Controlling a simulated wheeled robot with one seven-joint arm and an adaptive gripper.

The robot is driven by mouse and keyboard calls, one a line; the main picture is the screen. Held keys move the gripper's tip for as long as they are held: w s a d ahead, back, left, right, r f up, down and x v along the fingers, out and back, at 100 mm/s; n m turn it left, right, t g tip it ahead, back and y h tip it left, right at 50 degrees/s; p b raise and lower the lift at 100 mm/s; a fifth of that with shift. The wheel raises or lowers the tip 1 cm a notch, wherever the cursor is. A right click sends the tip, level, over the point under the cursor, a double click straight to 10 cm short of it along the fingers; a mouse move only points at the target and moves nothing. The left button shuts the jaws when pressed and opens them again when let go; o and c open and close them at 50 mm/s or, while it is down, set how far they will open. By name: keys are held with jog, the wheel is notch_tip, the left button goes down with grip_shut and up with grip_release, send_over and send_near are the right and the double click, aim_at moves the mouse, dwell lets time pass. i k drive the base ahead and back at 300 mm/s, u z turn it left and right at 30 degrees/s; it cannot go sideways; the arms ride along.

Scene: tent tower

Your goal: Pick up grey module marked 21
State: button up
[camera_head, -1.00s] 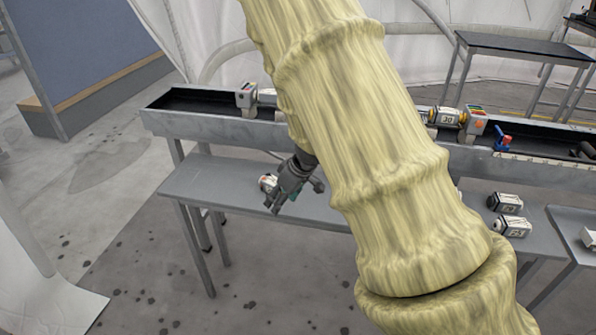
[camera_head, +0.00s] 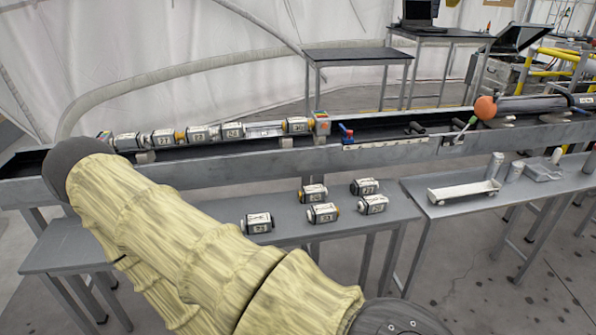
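Several grey and white modules lie on the grey bench in front of the trough: one alone at the left (camera_head: 257,223), and a group of an upper left one (camera_head: 312,193), a lower left one (camera_head: 322,212), an upper right one (camera_head: 365,186) and a lower right one (camera_head: 372,204). Their numbers are too small to read surely, so I cannot tell which is marked 21. My gripper is not in view; my arm covers the left part of the bench and whatever lies behind it.
A long metal trough (camera_head: 230,170) runs behind the bench (camera_head: 290,233), holding a row of modules, one apparently marked 27 (camera_head: 160,139). A right-hand bench (camera_head: 440,212) carries a white tray (camera_head: 463,192) and cylinders. Farther back are a dark table (camera_head: 355,55) and a laptop (camera_head: 417,14).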

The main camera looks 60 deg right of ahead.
aim_at(322, 214)
jog(key=i, duration=0.4)
jog(key=z, duration=2.4)
